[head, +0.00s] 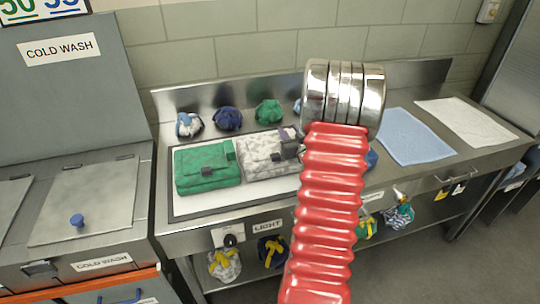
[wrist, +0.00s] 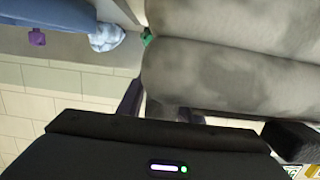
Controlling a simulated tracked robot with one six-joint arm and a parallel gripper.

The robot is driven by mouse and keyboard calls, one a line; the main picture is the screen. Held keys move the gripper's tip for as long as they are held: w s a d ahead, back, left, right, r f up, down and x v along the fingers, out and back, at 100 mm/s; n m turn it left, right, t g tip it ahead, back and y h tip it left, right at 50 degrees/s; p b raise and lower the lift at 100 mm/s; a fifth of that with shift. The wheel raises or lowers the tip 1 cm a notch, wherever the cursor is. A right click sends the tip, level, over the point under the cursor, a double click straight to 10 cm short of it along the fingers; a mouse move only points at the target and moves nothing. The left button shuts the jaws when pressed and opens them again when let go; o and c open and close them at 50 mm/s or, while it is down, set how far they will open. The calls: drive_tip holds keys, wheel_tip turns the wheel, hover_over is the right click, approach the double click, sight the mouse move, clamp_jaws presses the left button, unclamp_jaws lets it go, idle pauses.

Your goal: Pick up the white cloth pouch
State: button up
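The white cloth pouch (head: 256,148), mottled with grey, lies on the pale mat on the steel counter, just right of a green pouch (head: 205,168). A dark buckle shows on its front. My gripper (head: 289,146) is at the pouch's right part, partly hidden by my red and chrome arm. In the wrist view, the pouch's mottled cloth (wrist: 235,60) fills the upper right, very close to my gripper (wrist: 210,115). The dark fingers stand wide apart. Whether they touch the cloth, I cannot tell.
Small bundles, such as a blue one (head: 228,118) and a green one (head: 268,112), stand along the counter's back. A blue cloth (head: 415,136) and a white cloth (head: 466,122) lie flat at right. A grey cold-wash unit (head: 85,205) stands left.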

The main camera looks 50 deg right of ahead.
clamp_jaws()
idle(0.3)
drive_tip(key=shift+r, duration=0.15)
wheel_tip(320, 180, up, 18)
idle(0.8)
idle(0.4)
